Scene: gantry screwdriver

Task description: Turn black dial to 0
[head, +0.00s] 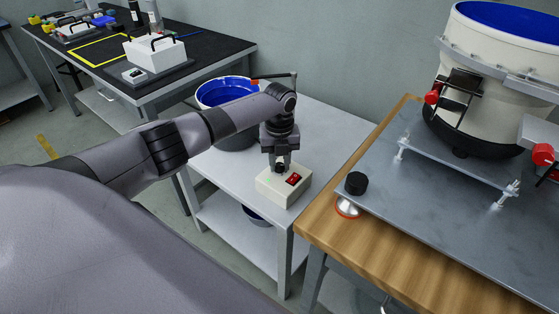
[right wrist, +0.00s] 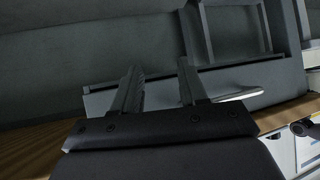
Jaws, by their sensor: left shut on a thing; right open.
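A small cream control box (head: 284,187) with a red rocker switch (head: 293,179) sits on the near end of the light grey table. My left gripper (head: 280,165) points down at the top of this box, behind the switch. It is shut on the black dial (head: 280,169), which is mostly hidden by the fingers, so its marks and setting cannot be read. My right gripper (right wrist: 158,82) shows in the right wrist view with its two fingers apart and nothing between them.
A blue-lined bucket (head: 226,93) stands behind the left arm. To the right, a wooden table (head: 340,232) bears a metal plate, a black knob (head: 356,183) and a large white bowl feeder (head: 490,75). A black-topped bench (head: 205,60) stands at the back left.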

